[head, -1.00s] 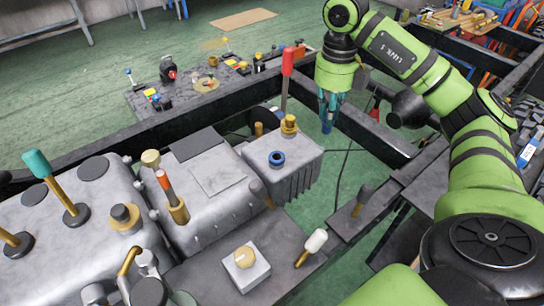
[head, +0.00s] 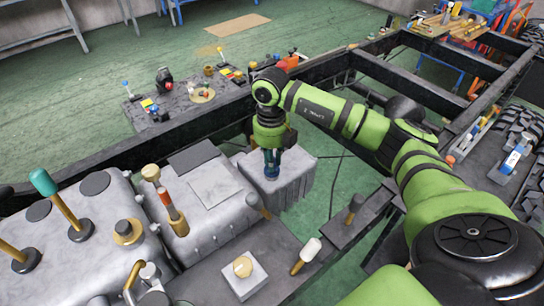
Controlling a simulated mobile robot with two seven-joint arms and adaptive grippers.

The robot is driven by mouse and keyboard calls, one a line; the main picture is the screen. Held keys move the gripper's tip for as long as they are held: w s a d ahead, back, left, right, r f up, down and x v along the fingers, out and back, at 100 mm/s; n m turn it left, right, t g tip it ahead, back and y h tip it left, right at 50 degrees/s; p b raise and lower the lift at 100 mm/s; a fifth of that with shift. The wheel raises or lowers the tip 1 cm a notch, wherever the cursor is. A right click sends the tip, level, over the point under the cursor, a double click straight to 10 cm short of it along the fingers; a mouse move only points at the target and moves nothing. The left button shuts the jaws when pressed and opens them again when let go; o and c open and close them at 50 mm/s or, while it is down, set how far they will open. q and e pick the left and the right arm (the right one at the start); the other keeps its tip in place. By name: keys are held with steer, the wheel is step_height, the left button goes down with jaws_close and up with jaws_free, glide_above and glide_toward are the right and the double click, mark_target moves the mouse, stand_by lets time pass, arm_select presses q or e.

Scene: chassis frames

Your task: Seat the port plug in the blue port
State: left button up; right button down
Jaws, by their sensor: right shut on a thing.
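The blue port (head: 271,175) is on top of a grey finned box (head: 300,173), just at the tips of my right gripper. My right gripper (head: 271,162) points down over the box and is shut on the port plug. The plug is hidden between the fingers, and I cannot tell how far it is into the port or whether it touches it. The fingers cover most of the port. My left gripper is not in view.
Grey housings with several upright handles, one teal-topped (head: 43,182), stand to the left. A white block with a brass knob (head: 243,267) and a white-tipped handle (head: 312,249) are in front. Dark chassis rails (head: 400,78) surround the area.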

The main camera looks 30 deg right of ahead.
steer(key=shift+f, duration=0.2)
steer(key=shift+f, duration=0.2)
steer(key=c, duration=1.2)
jaws_free()
steer(key=shift+o, duration=0.2)
steer(key=shift+r, duration=0.15)
steer(key=shift+r, duration=0.25)
step_height(320, 180, up, 12)
steer(key=b, duration=0.1)
steer(key=shift+f+b, duration=0.15)
steer(key=shift+b, duration=0.25)
